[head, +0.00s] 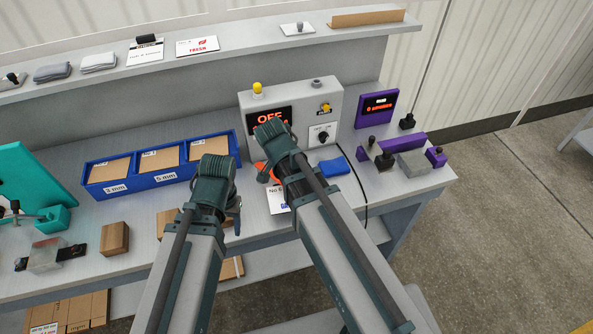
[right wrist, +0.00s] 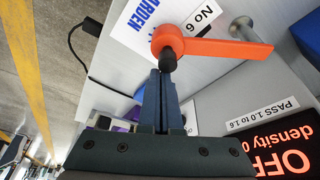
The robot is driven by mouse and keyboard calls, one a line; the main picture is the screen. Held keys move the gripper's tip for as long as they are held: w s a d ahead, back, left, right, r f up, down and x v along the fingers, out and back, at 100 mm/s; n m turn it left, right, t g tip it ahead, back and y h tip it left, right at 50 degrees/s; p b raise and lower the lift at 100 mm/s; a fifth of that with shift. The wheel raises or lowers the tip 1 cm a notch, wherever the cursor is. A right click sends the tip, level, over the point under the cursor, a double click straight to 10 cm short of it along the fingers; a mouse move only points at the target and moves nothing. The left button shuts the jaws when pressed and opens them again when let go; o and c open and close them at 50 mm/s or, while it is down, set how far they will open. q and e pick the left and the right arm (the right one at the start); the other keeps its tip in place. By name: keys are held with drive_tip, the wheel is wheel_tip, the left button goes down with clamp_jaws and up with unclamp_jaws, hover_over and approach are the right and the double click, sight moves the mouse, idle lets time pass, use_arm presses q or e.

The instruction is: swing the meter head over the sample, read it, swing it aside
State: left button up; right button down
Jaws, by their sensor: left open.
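The meter box (head: 333,105) stands at the back of the bench, and its red display (right wrist: 283,152) reads OFF. An orange arm (right wrist: 215,48) with a dark knob (right wrist: 168,61) at its round end lies beside the No 6 sample card (right wrist: 135,28), partly over its edge. A little orange (head: 262,170) shows in the head view. My right gripper (right wrist: 164,72) has its fingertips at the knob, fingers close together; whether they hold it is unclear. My left gripper (head: 237,215) is open, above the bench front.
A blue tray (head: 163,192) of cards is left of the meter box. Small boxes, including a brown block (head: 115,238), and teal equipment (head: 32,180) occupy the left. A shelf runs behind.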

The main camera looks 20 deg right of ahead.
drive_tip(key=shift+s+a, duration=0.15)
drive_tip(key=shift+a, duration=0.05)
idle(0.3)
drive_tip(key=shift+d, duration=0.15)
drive_tip(key=d, duration=0.1)
drive_tip(key=w+d, duration=0.1)
drive_tip(key=d, duration=0.2)
drive_tip(key=shift+w, duration=0.35)
use_arm(q)
wheel_tip(320, 180, up, 10)
drive_tip(key=p, duration=0.9)
drive_tip(key=shift+d+f, duration=0.25)
drive_tip(key=shift+d, duration=0.2)
use_arm(e)
drive_tip(key=v, duration=1)
drive_tip(key=shift+w+a, duration=0.2)
drive_tip(key=shift+w, duration=0.15)
use_arm(q)
drive_tip(key=shift+w, duration=0.1)
